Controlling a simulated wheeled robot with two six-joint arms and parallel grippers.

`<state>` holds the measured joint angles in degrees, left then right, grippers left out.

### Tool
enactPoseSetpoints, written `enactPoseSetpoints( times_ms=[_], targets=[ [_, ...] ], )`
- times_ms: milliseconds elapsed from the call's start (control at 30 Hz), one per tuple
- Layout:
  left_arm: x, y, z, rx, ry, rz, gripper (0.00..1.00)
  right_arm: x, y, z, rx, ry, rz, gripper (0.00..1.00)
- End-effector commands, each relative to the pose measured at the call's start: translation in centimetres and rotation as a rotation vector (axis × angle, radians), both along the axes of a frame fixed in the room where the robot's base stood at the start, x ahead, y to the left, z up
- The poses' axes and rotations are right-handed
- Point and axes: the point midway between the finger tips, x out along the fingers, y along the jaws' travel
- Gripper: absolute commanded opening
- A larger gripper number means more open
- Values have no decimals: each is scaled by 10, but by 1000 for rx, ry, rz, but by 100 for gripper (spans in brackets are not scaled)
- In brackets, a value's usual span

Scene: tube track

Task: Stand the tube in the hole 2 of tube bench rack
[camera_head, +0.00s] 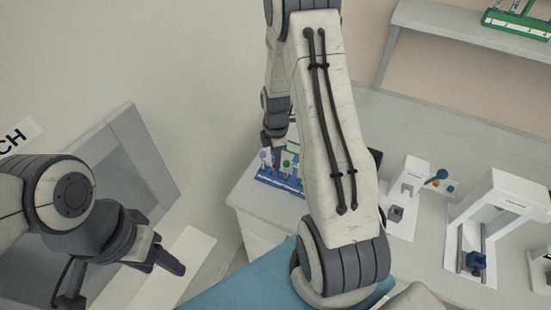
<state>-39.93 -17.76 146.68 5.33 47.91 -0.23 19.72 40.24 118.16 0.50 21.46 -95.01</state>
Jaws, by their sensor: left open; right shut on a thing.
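A blue rack (268,177) stands on the bench near its left end, partly hidden by my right arm. Small tubes with coloured caps show at the rack, one purple (263,155) and one green (287,162). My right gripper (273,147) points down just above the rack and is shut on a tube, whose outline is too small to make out. Whether that tube is in a hole cannot be told, and the hole numbers are unreadable. My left gripper (170,262) is open and empty at the lower left, away from the bench.
A green rack (520,24) sits on the raised shelf (460,40) at top right. White devices (405,190) (490,230) stand on the bench (425,260) right of my arm. A grey panel (130,155) stands at left.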

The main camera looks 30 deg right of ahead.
Motion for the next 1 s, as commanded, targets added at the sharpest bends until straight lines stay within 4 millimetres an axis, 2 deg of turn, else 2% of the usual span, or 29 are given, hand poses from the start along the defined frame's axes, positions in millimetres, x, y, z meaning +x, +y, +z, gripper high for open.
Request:
enactPoseSetpoints(
  times_ms=[433,467,533,1000],
  targets=[
    [0,0,-4,0,0,0,57,0,0,-6,0,0,0,0],
    [0,0,-4,0,0,0,57,0,0,-6,0,0,0,30],
    [0,0,-4,0,0,0,57,0,0,-6,0,0,0,57],
    [0,0,-4,0,0,0,57,0,0,-6,0,0,0,58]
  ],
)
